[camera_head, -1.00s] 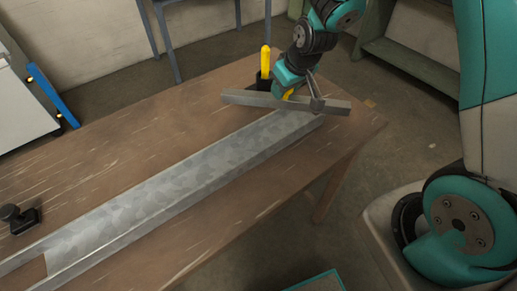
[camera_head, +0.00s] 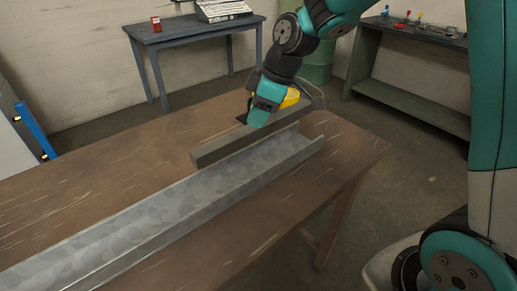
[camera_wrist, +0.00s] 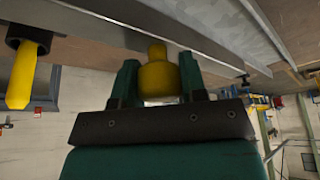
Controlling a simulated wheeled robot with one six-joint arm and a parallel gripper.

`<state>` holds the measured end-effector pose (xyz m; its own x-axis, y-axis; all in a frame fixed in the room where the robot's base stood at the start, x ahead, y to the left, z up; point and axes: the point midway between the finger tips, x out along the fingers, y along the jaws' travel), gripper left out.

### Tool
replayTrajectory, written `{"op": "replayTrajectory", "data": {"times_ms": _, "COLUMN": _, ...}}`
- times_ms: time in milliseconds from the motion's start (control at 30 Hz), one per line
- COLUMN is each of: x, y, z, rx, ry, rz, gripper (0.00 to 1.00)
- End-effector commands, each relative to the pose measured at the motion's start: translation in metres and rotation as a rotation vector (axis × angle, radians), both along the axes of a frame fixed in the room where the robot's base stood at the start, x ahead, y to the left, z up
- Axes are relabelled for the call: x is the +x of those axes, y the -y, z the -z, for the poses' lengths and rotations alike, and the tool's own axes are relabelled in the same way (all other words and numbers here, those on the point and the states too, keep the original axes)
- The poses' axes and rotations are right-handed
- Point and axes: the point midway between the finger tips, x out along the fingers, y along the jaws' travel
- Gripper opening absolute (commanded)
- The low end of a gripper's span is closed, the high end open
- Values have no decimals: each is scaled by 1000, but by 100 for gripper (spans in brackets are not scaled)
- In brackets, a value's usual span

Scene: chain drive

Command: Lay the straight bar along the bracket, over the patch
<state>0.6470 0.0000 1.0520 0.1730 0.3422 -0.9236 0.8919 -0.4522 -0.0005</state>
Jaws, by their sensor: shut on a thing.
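The straight bar (camera_head: 222,148) is a long grey bar, held level above the far end of the bracket and nearly parallel to it. In the picture it lies over the bracket's back edge. The bracket (camera_head: 180,205) is a long grey metal channel running diagonally across the table. My gripper (camera_head: 270,112) is over the bar's right half; in the wrist view its teal fingers (camera_wrist: 158,80) are shut on a yellow piece (camera_wrist: 158,76), with the grey bar (camera_wrist: 205,48) behind it. I cannot tell the gap between bar and bracket. I cannot make out the patch.
The wooden table (camera_head: 100,175) is clear on both sides of the bracket. In the wrist view a yellow-handled thing in a black holder (camera_wrist: 26,75) stands nearby. A blue-grey side table (camera_head: 190,28) and a green shelf (camera_head: 410,105) stand behind.

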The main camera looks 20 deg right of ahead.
Motion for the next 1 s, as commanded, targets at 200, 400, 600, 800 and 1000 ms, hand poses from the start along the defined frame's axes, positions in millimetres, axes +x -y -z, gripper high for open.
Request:
{"op": "replayTrajectory", "data": {"times_ms": 200, "x": 0, "y": 0, "z": 44, "rx": 1, "ry": 0, "rz": 1, "gripper": 0}}
{"op": "replayTrajectory", "data": {"times_ms": 400, "x": 1, "y": 0, "z": 60, "rx": 0, "ry": 2, "rz": 2, "gripper": 0}}
{"op": "replayTrajectory", "data": {"times_ms": 600, "x": 0, "y": 0, "z": 86, "rx": 0, "ry": 0, "rz": 1, "gripper": 0}}
{"op": "replayTrajectory", "data": {"times_ms": 800, "x": 1, "y": 0, "z": 101, "rx": 1, "ry": 3, "rz": 1, "gripper": 0}}
{"op": "replayTrajectory", "data": {"times_ms": 1000, "x": 1, "y": 0, "z": 101, "rx": 1, "ry": 5, "rz": 2, "gripper": 0}}
